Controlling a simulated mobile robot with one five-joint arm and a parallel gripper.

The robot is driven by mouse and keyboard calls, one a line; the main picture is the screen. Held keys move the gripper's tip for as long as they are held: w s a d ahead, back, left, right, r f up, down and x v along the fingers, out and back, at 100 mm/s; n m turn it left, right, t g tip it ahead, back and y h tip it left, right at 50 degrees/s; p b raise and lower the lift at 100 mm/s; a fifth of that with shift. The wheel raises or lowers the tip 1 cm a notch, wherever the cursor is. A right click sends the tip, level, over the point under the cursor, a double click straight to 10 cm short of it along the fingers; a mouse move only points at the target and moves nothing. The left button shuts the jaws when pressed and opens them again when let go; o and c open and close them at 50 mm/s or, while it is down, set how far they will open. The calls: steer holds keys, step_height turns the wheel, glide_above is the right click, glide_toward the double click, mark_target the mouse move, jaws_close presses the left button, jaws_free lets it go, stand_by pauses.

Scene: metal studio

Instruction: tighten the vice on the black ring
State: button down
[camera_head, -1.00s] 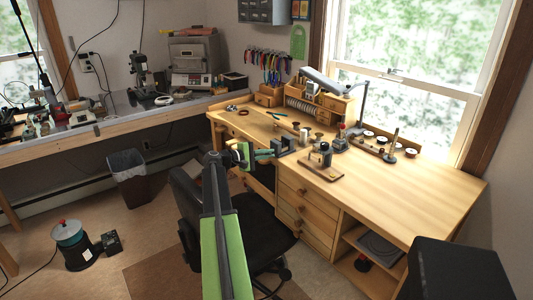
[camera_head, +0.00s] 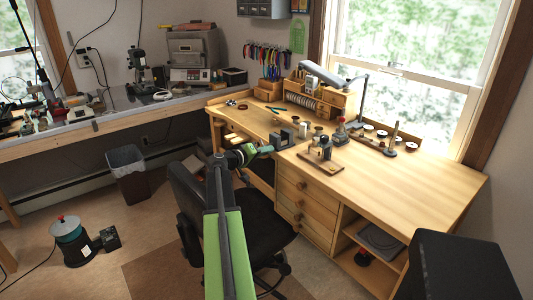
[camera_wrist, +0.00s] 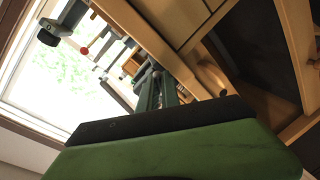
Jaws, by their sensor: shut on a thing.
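The vice (camera_head: 283,138) is a small grey block at the front edge of the wooden bench, near the middle of the head view. My gripper (camera_head: 267,149) is at its near left side, shut on a part of the vice too small to identify clearly. In the wrist view my gripper (camera_wrist: 155,92) points up toward the bench edge, and its tips blend with dark parts there. I cannot make out the black ring; it is hidden or too small to tell.
The wooden bench (camera_head: 400,195) carries a small board with bottles (camera_head: 322,155) right of the vice. A black chair (camera_head: 245,225) stands close below my arm. A desk lamp (camera_head: 340,80) and tool holders stand at the back. The bench's right part is mostly clear.

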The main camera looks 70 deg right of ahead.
steer(key=shift+w+d+f+m+t+h+b, duration=0.3)
steer(key=shift+m+b, duration=0.4)
steer(key=shift+m, duration=0.95)
steer(key=shift+w+a+f+m+g+h+b, duration=0.1)
steer(key=shift+w+m+h+b, duration=0.35)
steer(key=shift+m, duration=1.15)
steer(key=shift+w+d+f+m+t+h+b, duration=0.15)
steer(key=shift+m+h+b, duration=0.3)
steer(key=shift+m+b, duration=0.85)
steer(key=shift+d+m+p, duration=0.1)
steer(key=shift+m+p, duration=0.2)
steer(key=shift+m, duration=0.25)
steer(key=c, duration=1.6)
jaws_free()
steer(key=shift+o, duration=0.2)
steer(key=shift+s, duration=0.1)
